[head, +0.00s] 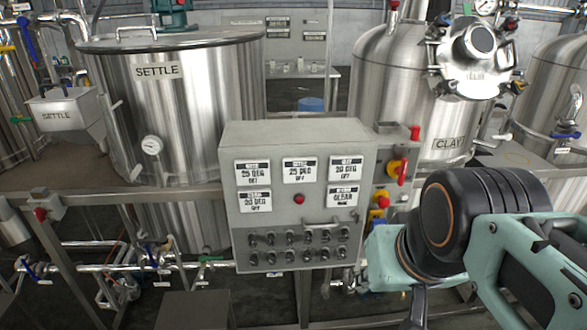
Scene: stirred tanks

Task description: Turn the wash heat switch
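A grey control box (228,180) stands in the middle of the head view, facing me. Its lower front carries two rows of small dark switches (298,239). Their labels are too small to read, so I cannot tell which is the wash heat switch or how it is set. Several white display cards (299,171) above them show temperatures with OFF, and one reads CLEAR. A red button or lamp (299,198) sits among the cards. My teal and black arm fills the lower right, to the right of the box. My gripper is not visible.
A steel tank marked SETTLE (205,100) stands behind on the left, and one marked CLAY (385,105) on the right. Red and yellow switches (397,168) are mounted just right of the box. Pipes with valves (150,267) run low at left. The space before the box's left half looks clear.

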